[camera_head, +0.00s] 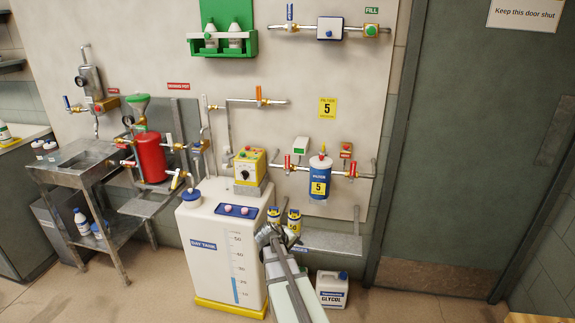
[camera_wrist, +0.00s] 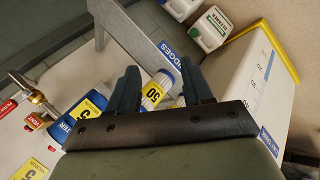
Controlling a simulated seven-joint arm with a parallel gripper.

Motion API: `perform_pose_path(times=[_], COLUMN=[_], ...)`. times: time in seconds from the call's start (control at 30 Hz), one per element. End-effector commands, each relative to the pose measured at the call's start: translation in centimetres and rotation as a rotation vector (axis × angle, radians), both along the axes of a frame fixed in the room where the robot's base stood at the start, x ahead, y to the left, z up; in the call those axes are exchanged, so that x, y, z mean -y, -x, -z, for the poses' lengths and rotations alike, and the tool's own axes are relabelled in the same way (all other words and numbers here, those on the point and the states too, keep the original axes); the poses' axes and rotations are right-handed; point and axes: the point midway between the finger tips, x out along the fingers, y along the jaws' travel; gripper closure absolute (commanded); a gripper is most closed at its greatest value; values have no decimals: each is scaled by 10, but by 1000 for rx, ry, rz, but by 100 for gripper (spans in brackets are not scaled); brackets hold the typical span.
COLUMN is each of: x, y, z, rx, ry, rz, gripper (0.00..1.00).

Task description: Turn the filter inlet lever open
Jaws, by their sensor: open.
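The blue filter housing (camera_head: 319,178) with a yellow "5" label hangs on a wall pipe in the head view. A red lever (camera_head: 288,163) is upright on the pipe to its left, and another red lever (camera_head: 352,169) is upright to its right. I cannot read which one is the inlet. My gripper (camera_head: 268,234) is below and left of the filter, in front of the cartridge shelf. In the wrist view my gripper (camera_wrist: 159,68) is open, with no lever between its fingers. A cartridge marked 50 (camera_wrist: 153,92) shows between and beyond them.
The white day tank (camera_head: 216,257) stands close left of my gripper. Yellow-labelled cartridges (camera_head: 294,219) are on the wall shelf (camera_head: 340,243). A glycol can (camera_head: 332,289) is on the floor to the right. A yellow control box (camera_head: 249,166) sits left of the filter. The door (camera_head: 470,150) is at right.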

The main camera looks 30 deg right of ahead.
Motion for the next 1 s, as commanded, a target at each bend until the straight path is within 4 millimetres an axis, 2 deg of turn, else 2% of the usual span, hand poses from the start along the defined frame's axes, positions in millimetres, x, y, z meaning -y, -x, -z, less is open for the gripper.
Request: perform_pose_path(times=[0.03,0.1,0.2,0.3,0.4,0.5,0.63,0.8,1.0], x=[18,39,58,68,71,67,57,46,41], y=[-19,-40,-67,-90,-111,-128,-145,-157,-161], z=[-28,-67,-117,-153,-176,-195,-211,-216,-215], rx=[4,-18,-87,-205,-365,-547,-771,-987,-1131], ry=[90,233,442,648,847,1037,1231,1377,1436], rz=[-54,-147,-292,-443,-599,-748,-904,-1045,-1120], gripper=[50,50,50,50,50,50,50,50,50])
